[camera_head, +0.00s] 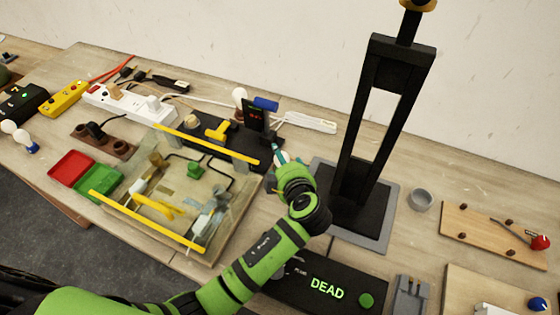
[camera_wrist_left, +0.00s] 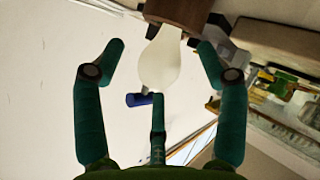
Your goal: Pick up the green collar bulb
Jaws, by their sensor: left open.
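A white bulb (camera_wrist_left: 160,60) stands with its base in a brown cylindrical holder (camera_wrist_left: 180,10) in the left wrist view. No green collar shows on it; its base is hidden in the holder. My left gripper (camera_wrist_left: 160,48) is open, its fingers spread on both sides of the bulb and a third finger below it, with visible gaps at the sides. In the head view my left gripper (camera_head: 281,155) is mostly hidden by its own wrist, near the black display unit. My right gripper is not in view.
A glass box with yellow edges (camera_head: 150,222) stands left of my arm. A tall black frame (camera_head: 375,120) rises close on the right. A black panel reading DEAD (camera_head: 325,290) lies below. A blue piece (camera_wrist_left: 138,99) shows behind the bulb.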

